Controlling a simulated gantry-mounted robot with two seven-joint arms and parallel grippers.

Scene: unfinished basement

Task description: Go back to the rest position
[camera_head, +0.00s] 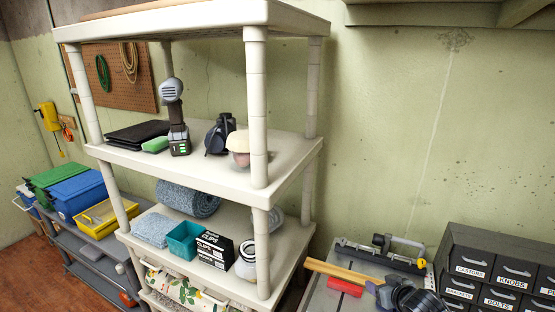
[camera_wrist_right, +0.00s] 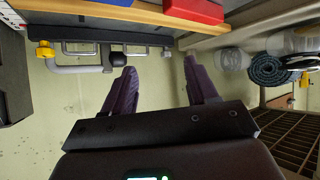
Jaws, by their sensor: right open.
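My right gripper (camera_head: 384,291) shows at the bottom right of the head view, partly cut off by the lower edge, in front of the worktop with the tools. In the right wrist view its two dark purple fingers (camera_wrist_right: 160,66) stand apart with nothing between them, only the green wall behind. The wrist view is turned over, so the worktop appears along its top. My left gripper is in neither view.
The white shelf unit (camera_head: 257,110) holds a drill (camera_head: 173,105), a blue rolled mat (camera_head: 188,198) and boxes. Right of it, a red block (camera_head: 346,287) and a long dark tool (camera_head: 380,256) lie near my gripper. Black labelled drawers (camera_head: 495,265) stand at right.

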